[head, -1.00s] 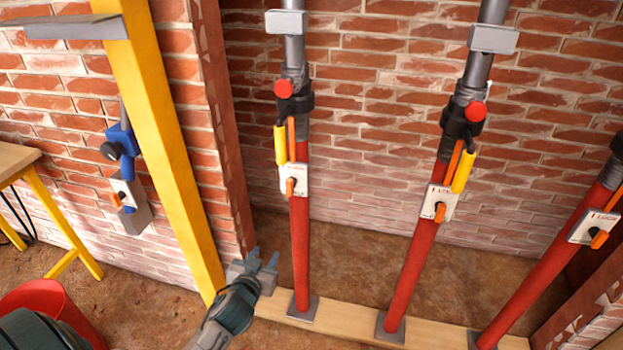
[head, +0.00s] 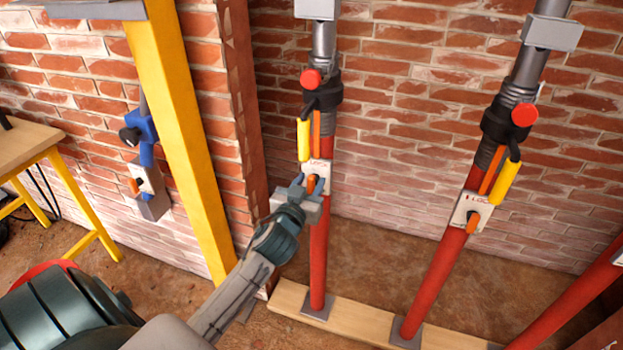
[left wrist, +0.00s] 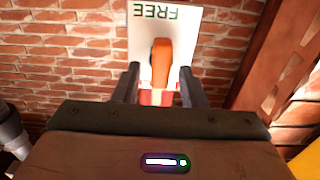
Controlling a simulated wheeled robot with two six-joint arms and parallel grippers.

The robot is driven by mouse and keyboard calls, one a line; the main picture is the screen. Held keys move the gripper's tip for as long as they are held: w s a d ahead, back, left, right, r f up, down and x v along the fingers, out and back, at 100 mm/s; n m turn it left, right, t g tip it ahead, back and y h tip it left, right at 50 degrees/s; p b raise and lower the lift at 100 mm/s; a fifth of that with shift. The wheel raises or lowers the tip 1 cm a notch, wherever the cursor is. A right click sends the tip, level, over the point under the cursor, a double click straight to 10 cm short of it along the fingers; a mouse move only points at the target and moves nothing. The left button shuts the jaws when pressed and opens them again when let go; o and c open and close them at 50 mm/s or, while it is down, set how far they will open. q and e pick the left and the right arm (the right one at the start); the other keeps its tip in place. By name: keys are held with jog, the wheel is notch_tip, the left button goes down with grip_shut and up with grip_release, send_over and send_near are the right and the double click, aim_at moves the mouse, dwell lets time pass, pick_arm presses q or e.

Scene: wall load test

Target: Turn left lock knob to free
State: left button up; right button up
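The left prop's lock plate (head: 321,166) is white, with small red lettering at its top in the head view. Its orange knob (head: 311,185) is partly hidden by my gripper. My left gripper (head: 304,182) is open in front of the knob. In the left wrist view, the knob (left wrist: 161,63) stands lengthwise in the picture between the two fingertips (left wrist: 160,72), with a gap on each side. The plate (left wrist: 140,32) shows the green word FREE upside down there. I see no grip on the knob. My right gripper is not in view.
The red prop tube (head: 318,260) stands on a wooden plank (head: 285,296). A yellow handle (head: 304,140) hangs just above the plate. A second prop (head: 435,270) stands to the right. A yellow post (head: 190,150) rises on the left, before the brick wall.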

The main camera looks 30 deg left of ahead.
pick_arm(q)
jog(key=shift+w+a, duration=0.15)
jog(key=shift+w, duration=0.55)
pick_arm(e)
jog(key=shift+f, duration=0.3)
pick_arm(q)
grip_shut()
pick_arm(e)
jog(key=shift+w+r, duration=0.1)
